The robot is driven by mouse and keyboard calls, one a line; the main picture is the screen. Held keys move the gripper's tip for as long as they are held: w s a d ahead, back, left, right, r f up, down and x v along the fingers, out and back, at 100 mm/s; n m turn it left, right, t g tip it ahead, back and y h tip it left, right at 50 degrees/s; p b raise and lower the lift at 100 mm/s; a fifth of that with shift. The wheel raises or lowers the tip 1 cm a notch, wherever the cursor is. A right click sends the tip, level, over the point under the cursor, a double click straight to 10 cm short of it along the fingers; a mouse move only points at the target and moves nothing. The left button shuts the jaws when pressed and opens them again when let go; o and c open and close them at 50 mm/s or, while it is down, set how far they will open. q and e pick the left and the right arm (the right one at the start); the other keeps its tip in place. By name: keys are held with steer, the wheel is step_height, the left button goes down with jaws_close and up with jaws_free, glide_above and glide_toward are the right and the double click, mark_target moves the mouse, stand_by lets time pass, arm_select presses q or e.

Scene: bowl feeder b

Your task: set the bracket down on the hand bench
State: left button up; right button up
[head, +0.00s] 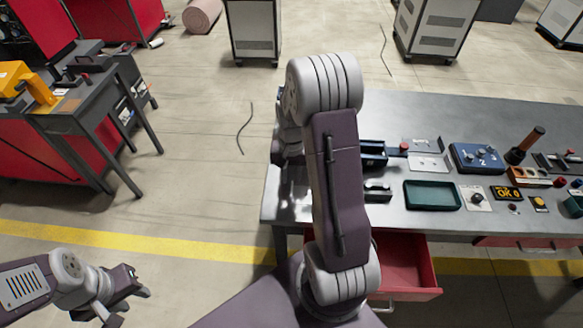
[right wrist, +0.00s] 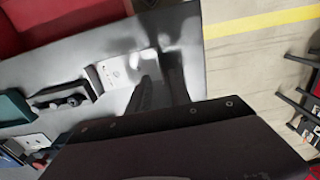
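The grey hand bench (head: 400,110) fills the right of the head view, and its top shows in the right wrist view (right wrist: 40,75). I cannot make out the bracket in either view. My right arm hides part of the bench's left end in the head view, along with most of my right gripper. In the right wrist view my right gripper (right wrist: 160,85) shows two dark fingers over the bench top, close together; whether they hold anything is unclear. My left gripper (head: 132,307) is open and empty, above the floor at lower left, away from the bench.
A green tray (head: 432,195), a blue box (head: 476,157) and several small fixtures stand on the bench. A pale plate (right wrist: 118,75) lies beside the fingers. A red drawer (head: 408,268) stands open below the bench front. A dark table (head: 95,100) stands at left.

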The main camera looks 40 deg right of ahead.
step_height(320, 180, up, 6)
steer(key=s+a+n, duration=0.4)
steer(key=a, duration=0.3)
steer(key=s+a+f+n+t, duration=0.1)
steer(key=s+a+n, duration=0.2)
steer(key=a, duration=0.3)
steer(key=shift+s+a+f+n, duration=0.3)
steer(key=shift+s+a+n, duration=0.1)
steer(key=shift+s, duration=0.5)
